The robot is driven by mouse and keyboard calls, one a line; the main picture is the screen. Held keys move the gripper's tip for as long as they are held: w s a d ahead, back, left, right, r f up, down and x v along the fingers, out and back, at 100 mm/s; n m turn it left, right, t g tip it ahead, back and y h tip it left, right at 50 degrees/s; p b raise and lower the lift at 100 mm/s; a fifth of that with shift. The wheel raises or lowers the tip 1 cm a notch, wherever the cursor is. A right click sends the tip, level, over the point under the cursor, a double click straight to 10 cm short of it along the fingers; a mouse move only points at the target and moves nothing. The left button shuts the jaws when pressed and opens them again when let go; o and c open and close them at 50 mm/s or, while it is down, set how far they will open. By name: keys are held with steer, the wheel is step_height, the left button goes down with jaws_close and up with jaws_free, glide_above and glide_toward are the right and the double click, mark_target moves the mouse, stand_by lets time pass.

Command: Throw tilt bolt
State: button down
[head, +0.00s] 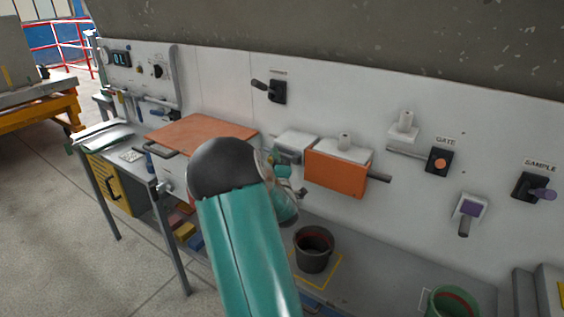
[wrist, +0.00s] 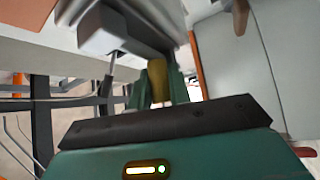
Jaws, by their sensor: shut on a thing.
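My gripper (wrist: 160,92) shows in the wrist view with its two teal fingers closed on a small olive-yellow handle (wrist: 157,72). The handle appears to be the tilt bolt's, but I cannot read a label. A grey block (wrist: 104,32) with a thin metal rod below it is just left of the fingers. In the head view my teal arm with its black joint covers most of the bolt area. A grey bracket (head: 297,141) on the wall shows just behind the arm. The gripper's fingertips are hidden there.
An orange box (head: 335,174) with a dark side handle is mounted on the wall right of my arm. An orange board (head: 203,131) lies to the left. A black bucket (head: 313,250) and a green bucket (head: 453,302) stand below. GATE (head: 440,162) and SAMPLE (head: 534,188) controls are further right.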

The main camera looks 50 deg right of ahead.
steer(key=shift+w+r, duration=0.15)
steer(key=shift+w, duration=0.05)
steer(key=c, duration=1.6)
jaws_free()
steer(key=shift+o, duration=1.4)
steer(key=shift+w, duration=0.15)
steer(key=shift+s, duration=0.2)
steer(key=shift+a, duration=0.1)
steer(key=v, duration=1.3)
steer(key=shift+s+a, duration=0.2)
steer(key=shift+s, duration=0.1)
